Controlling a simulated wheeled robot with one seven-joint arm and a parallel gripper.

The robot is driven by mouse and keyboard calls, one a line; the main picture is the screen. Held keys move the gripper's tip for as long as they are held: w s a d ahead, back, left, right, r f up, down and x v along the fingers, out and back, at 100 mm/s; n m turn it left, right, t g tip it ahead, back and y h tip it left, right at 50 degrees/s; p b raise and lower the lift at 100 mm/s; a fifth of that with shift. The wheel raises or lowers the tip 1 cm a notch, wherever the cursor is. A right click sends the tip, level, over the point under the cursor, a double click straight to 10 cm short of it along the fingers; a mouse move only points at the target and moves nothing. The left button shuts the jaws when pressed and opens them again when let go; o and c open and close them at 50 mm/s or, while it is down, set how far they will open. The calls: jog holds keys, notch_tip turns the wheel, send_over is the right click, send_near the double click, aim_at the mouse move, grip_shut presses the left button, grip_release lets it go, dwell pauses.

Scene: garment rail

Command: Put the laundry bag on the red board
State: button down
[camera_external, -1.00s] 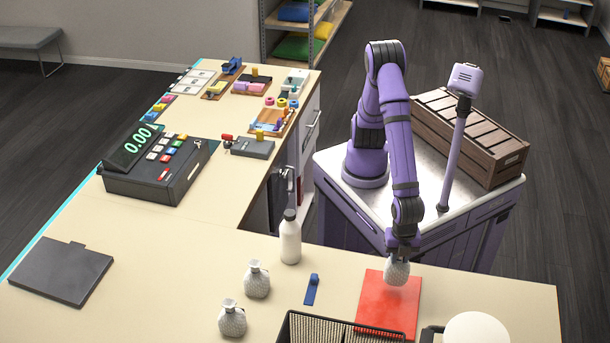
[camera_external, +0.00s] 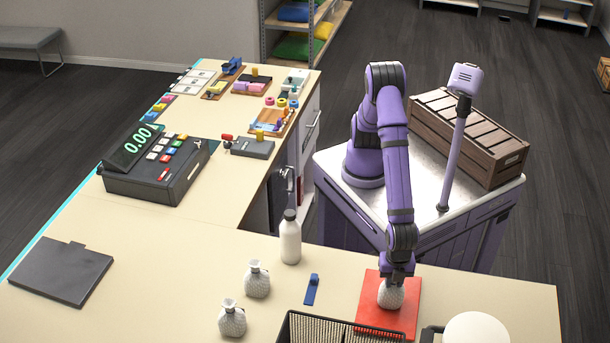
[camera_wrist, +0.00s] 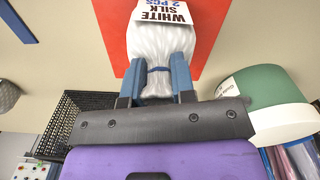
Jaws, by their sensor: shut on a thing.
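The laundry bag (camera_external: 391,296) is a small, whitish bag over the red board (camera_external: 372,316). In the wrist view the bag (camera_wrist: 160,48) is white, with a blue tie and a tag reading "WHITE SILK 2 PCS". My gripper (camera_external: 395,280) is shut on the bag's neck from above; its fingers (camera_wrist: 158,75) flank the tie. The red board (camera_wrist: 205,30) lies behind the bag in the wrist view. The bag appears within the board's outline, low over it or touching; I cannot tell which.
Two similar speckled bags (camera_external: 257,280) (camera_external: 232,319) and a white bottle (camera_external: 290,238) stand to the left. A blue object (camera_external: 312,289) lies left of the board. A black wire basket (camera_external: 330,330) is in front, and a round white-topped object (camera_external: 475,330) is front right.

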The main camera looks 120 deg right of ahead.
jog(key=shift+f, duration=0.1)
jog(key=c, duration=0.9)
grip_release()
jog(key=shift+c, duration=0.2)
notch_tip(320, 180, up, 12)
jog(key=shift+r, duration=0.1)
